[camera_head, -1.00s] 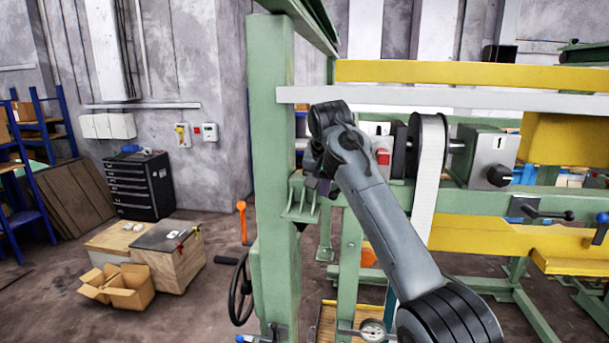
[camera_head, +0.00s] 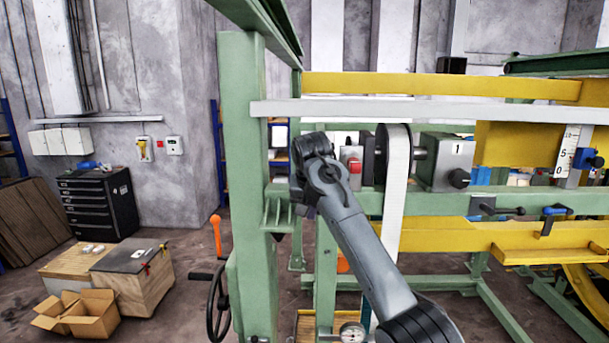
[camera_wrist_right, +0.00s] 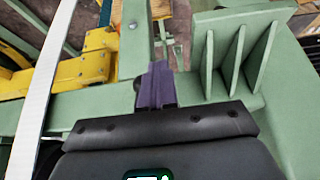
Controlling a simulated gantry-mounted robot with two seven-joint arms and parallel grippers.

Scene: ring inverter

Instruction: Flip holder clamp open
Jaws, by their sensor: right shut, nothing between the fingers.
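A lever clamp with a black handle (camera_head: 508,210) sits on the green beam in the head view, right of the white strip. A second small lever with a blue part (camera_head: 556,209) is just right of it. I cannot tell which is the holder clamp. My right gripper (camera_head: 307,212) is at the green post's bracket, well left of both levers, and largely hidden by its own wrist. In the right wrist view its purple fingers (camera_wrist_right: 158,85) are together and empty, in front of the green beam and beside the ribbed bracket. My left gripper is out of view.
A black-flanged roll with a white strip (camera_head: 397,185) hangs between my right arm and the levers. A grey block marked 1 (camera_head: 445,160) and a red button (camera_head: 355,165) are above the beam. A handwheel (camera_head: 217,300) is by the green post (camera_head: 243,170).

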